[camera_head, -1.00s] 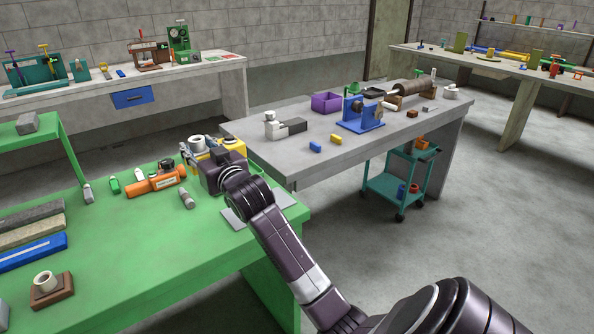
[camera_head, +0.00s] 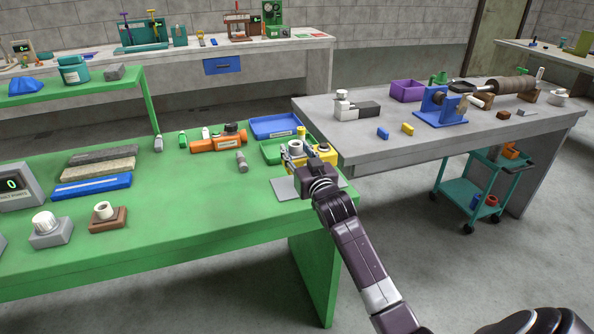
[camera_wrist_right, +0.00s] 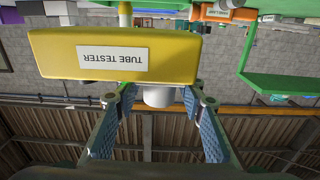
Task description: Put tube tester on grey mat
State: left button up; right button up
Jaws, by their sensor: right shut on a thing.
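The tube tester (camera_head: 325,152) is a yellow block at the right end of the green table. In the right wrist view the tube tester (camera_wrist_right: 122,57) appears upside down, with its label readable and a white round part below it. My right gripper (camera_head: 300,158) is at the tester in the head view. In the wrist view my right gripper (camera_wrist_right: 158,100) has its fingers on both sides of the white part, shut on the tester. The grey mat (camera_head: 285,189) lies flat just in front, partly hidden by my right arm. I cannot tell whether the tester touches the table. My left gripper is out of view.
A green tray (camera_head: 270,153) and a blue tray (camera_head: 275,126) lie beside and behind the tester. An orange tool (camera_head: 215,144) and a small grey cylinder (camera_head: 241,162) are to the left. A grey table (camera_head: 400,150) stands to the right. The green table's front middle is clear.

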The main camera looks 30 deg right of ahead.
jog(key=shift+f, duration=0.9)
notch_tip(320, 180, down, 4)
jog(key=shift+f, duration=0.2)
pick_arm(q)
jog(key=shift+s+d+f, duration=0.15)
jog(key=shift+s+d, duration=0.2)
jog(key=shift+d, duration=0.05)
pick_arm(e)
jog(key=shift+f, duration=0.15)
jog(key=o, duration=1.3)
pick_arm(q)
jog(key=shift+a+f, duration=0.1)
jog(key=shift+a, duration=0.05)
